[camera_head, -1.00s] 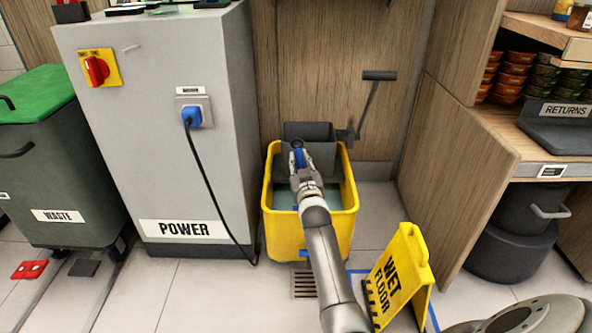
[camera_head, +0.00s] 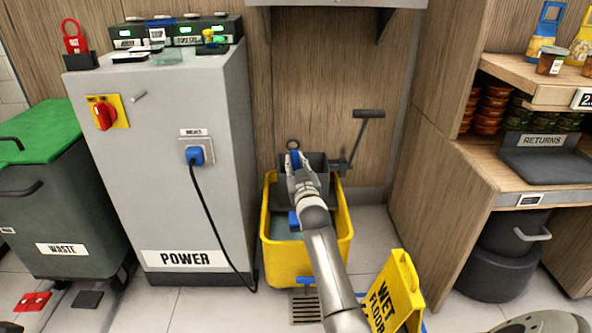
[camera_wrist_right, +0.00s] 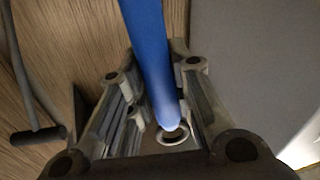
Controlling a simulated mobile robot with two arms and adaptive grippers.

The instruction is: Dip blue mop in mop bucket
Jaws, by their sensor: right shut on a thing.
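My right gripper (camera_head: 294,166) is over the back part of the yellow mop bucket (camera_head: 286,263), in front of its dark grey wringer (camera_head: 317,163). It is shut on the blue mop handle (camera_head: 295,158). In the right wrist view the blue handle (camera_wrist_right: 150,55) runs between the fingers (camera_wrist_right: 153,112), with a metal ring near its end. Another blue part (camera_head: 294,221) shows beside my arm, over the bucket opening; I cannot tell whether it is the mop's lower end. My arm hides part of the bucket. My left gripper is not in view.
The grey power cabinet (camera_head: 190,230) stands close left of the bucket, its black cable hanging down. A yellow wet floor sign (camera_head: 396,290) stands front right. Wooden shelving (camera_head: 440,185) is on the right. The wringer lever (camera_head: 365,130) sticks up behind the bucket.

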